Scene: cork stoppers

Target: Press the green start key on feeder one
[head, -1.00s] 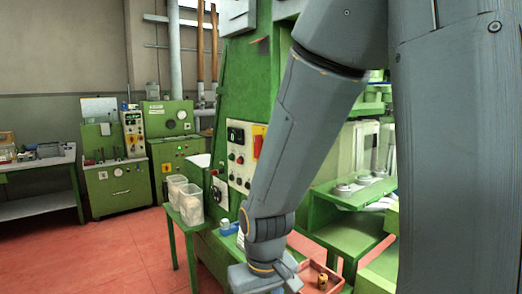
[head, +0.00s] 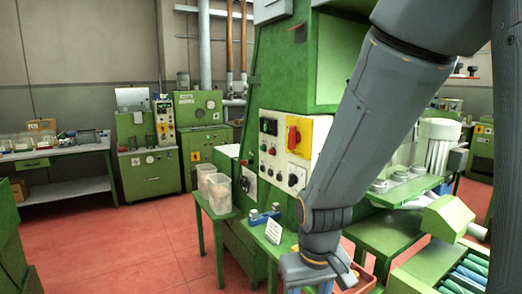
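A tall green machine has a pale control panel (head: 285,158) with a dark display, small buttons and black knobs. A large red switch (head: 293,138) on a yellow plate sits at its upper right. Small red buttons show below the display; I cannot clearly make out a green key or a label reading feeder one. My arm crosses in front of the panel's right side and hides part of the machine. My gripper (head: 325,279) is low at the bottom of the view, below and apart from the panel. Its fingers are too unclear to tell open from shut.
Clear bins (head: 219,192) stand on a small green table left of the machine. A white card (head: 273,231) and a blue item (head: 264,216) lie near my wrist. A reddish tray (head: 367,278) is beside my gripper. Open red floor (head: 150,235) lies to the left.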

